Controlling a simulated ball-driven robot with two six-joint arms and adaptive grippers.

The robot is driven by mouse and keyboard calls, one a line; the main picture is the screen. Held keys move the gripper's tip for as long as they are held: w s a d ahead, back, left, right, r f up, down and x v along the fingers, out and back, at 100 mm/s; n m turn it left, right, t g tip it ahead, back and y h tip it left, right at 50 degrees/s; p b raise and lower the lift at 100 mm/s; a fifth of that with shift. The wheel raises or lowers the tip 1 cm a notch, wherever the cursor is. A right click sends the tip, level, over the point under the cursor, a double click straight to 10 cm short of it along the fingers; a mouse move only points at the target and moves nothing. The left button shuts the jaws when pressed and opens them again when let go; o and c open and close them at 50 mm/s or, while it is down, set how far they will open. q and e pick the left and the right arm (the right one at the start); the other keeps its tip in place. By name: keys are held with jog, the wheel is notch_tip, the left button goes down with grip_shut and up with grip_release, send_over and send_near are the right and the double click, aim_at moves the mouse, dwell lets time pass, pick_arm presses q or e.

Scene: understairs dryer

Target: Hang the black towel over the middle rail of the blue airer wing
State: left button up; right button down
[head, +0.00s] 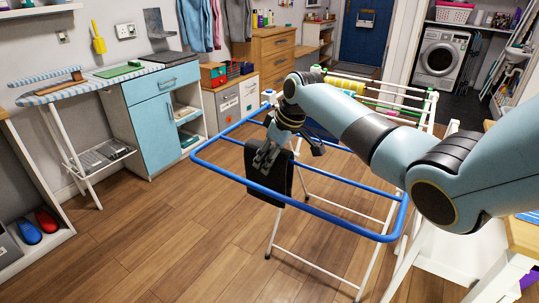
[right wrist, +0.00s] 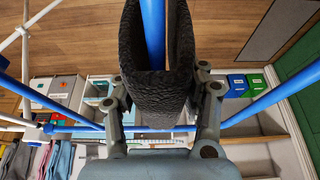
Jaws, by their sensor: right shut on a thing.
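The black towel (head: 276,178) hangs folded within the blue airer wing (head: 210,165). The wing's outer blue rail crosses in front of the towel, and its lower end shows below that rail. My right gripper (head: 282,142) is at the towel's top, shut on it. In the right wrist view the towel (right wrist: 155,92) is a U-shaped fold between the gripper's two fingers (right wrist: 160,88). A blue rail (right wrist: 153,30) shows between its layers. I cannot tell whether this rail bears the towel. My left gripper is out of view.
White airer legs (head: 316,275) stand on the wooden floor. Other airer rails and a yellow cloth (head: 348,85) are behind my right arm. A blue cabinet (head: 155,118) and an ironing board (head: 60,90) stand at left. The floor in front is clear.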

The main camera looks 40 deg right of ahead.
jog(key=shift+f, duration=0.1)
jog(key=c, duration=0.6)
grip_release()
jog(key=v, duration=1.2)
jog(key=shift+f, duration=0.1)
